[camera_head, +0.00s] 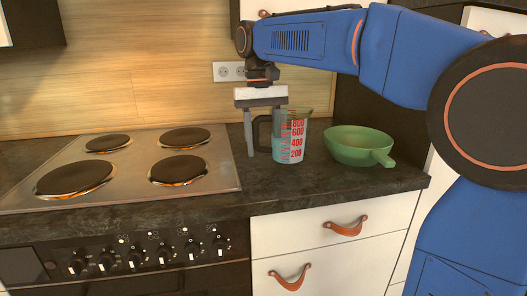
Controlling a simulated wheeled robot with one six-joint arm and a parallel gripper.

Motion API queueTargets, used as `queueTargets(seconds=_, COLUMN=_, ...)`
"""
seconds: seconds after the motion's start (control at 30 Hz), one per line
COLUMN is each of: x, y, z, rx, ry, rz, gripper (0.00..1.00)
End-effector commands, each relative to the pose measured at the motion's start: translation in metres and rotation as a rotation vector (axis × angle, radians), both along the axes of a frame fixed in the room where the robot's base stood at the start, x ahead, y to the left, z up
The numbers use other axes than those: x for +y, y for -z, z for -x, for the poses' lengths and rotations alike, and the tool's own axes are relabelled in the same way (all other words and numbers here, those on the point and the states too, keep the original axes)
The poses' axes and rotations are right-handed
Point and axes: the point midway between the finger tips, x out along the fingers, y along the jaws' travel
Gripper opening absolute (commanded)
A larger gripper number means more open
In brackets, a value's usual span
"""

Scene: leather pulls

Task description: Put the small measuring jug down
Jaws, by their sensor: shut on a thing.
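The small measuring jug (291,143) is clear with red number marks and pale contents low inside. It is upright over the dark counter, left of a green bowl. Its dark handle (262,132) faces left. My gripper (264,146) points straight down at the handle side, with one finger left of the handle and the other by the jug's wall. It is shut on the jug. I cannot tell whether the jug's base touches the counter or hangs just above it.
The green bowl (357,143) with a stub handle stands close right of the jug. A hob (120,165) with several dark plates lies to the left. The counter (330,186) is bare in front of the jug, down to its front edge. A wall socket (229,71) is behind.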

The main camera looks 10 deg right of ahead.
Motion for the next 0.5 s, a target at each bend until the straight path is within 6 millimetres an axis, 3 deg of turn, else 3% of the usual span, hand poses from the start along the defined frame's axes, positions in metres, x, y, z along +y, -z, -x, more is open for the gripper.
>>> queueTargets(seconds=0.17, x=0.0, y=0.02, z=0.0, rx=0.001, ry=0.0, rz=0.0, gripper=0.0)
queueTargets(seconds=0.5, x=0.0, y=0.023, z=0.0, rx=0.0, ry=0.0, rz=0.0, gripper=0.0)
